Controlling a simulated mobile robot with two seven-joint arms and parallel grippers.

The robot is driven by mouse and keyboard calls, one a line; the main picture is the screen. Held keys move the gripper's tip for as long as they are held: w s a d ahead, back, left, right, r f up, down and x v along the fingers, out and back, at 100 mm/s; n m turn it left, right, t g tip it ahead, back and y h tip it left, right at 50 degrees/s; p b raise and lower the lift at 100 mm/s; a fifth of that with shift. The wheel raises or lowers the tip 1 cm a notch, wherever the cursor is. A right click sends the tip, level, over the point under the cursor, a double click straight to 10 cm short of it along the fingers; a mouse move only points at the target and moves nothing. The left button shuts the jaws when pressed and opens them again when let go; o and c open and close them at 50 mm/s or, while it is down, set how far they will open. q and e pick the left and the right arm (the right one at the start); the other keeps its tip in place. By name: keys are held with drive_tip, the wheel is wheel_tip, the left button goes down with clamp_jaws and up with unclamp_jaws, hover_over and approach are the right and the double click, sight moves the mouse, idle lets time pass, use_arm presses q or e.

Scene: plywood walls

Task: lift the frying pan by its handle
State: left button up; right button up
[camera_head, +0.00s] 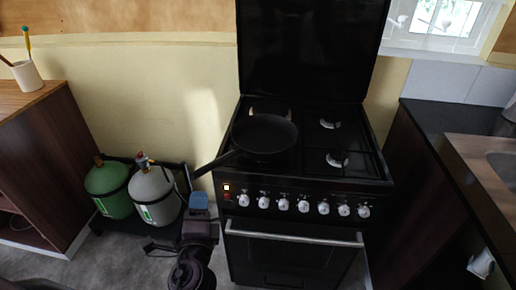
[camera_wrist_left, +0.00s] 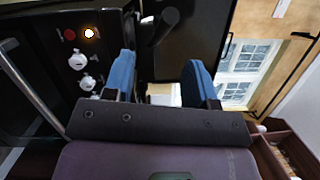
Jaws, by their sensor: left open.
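A black frying pan (camera_head: 265,136) sits on the left burners of the black stove. Its handle (camera_head: 216,162) points to the lower left, past the stove's left front edge. My left gripper (camera_head: 199,201) is just below the handle's end, in front of the stove's left corner. In the left wrist view its two blue fingers (camera_wrist_left: 161,78) are apart with nothing between them. A dark rounded bar, which looks like the handle (camera_wrist_left: 163,26), shows beyond the fingertips and apart from them. My right gripper is not in view.
The stove's front has a row of white knobs (camera_head: 303,206) and an oven door handle (camera_head: 294,239) close to my left arm. Green (camera_head: 108,188) and grey (camera_head: 153,193) gas cylinders stand left of the stove. A dark counter (camera_head: 440,115) is at the right.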

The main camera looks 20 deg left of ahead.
sight(201, 172)
use_arm(q)
drive_tip(key=shift+m, duration=0.3)
drive_tip(key=p+x, duration=0.1)
drive_tip(key=x, duration=0.2)
drive_tip(key=p+x, duration=0.1)
drive_tip(key=x, duration=0.2)
drive_tip(key=r+p+x, duration=0.1)
drive_tip(key=x, duration=0.2)
drive_tip(key=shift+w, duration=0.35)
drive_tip(key=shift+w+a+f, duration=0.1)
drive_tip(key=shift+w+a, duration=0.25)
drive_tip(key=shift+w, duration=0.2)
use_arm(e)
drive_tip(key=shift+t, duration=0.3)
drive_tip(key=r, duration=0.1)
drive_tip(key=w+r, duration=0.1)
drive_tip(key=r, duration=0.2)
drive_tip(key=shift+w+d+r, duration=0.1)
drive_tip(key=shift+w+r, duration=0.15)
use_arm(q)
drive_tip(key=shift+c, duration=1.1)
drive_tip(key=c, duration=0.7)
clamp_jaws()
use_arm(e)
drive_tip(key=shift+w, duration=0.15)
